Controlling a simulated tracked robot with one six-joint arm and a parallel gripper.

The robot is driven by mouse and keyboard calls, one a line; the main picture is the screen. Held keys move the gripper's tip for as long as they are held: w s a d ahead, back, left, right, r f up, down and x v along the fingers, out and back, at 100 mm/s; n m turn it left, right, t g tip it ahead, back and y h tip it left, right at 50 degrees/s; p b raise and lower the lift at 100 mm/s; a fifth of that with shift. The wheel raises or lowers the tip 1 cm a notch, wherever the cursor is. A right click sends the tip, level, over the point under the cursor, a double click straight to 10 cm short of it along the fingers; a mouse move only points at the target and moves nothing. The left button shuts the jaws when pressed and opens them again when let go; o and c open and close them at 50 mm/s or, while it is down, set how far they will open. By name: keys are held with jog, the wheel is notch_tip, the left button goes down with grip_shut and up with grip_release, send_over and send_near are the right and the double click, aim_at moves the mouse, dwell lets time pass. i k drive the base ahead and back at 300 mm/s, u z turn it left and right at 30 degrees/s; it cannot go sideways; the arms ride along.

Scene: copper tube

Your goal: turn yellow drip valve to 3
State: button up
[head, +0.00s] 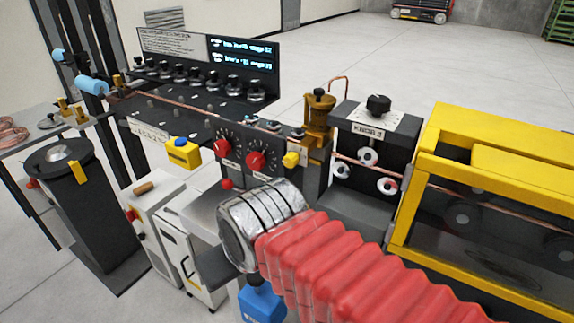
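A small yellow knob (290,159), which looks like the drip valve, sits on the front of the dark machine, right of two red dial knobs. A brass cup (319,112) with a black top stands just above and right of it. A pale plate lies beside the yellow knob; its marks are too small to read, so I cannot tell its setting. My arm, with a red bellows sleeve and silver cuff, reaches in from the lower right. The cuff is below the knob and apart from it in the picture. My gripper fingers are not visible.
Red dials (256,160) and a yellow box with a blue button (183,153) are left of the knob. A dark roller block (374,150) and a yellow-framed guard (500,150) stand right. A copper tube (170,112) runs along the bench. A blue object (262,303) is below my cuff.

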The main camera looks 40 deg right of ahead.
aim_at(292, 160)
jog(key=z, duration=0.35)
jog(key=k, duration=1.35)
jog(key=u, duration=0.8)
jog(key=i, duration=1)
jog(key=u, duration=0.05)
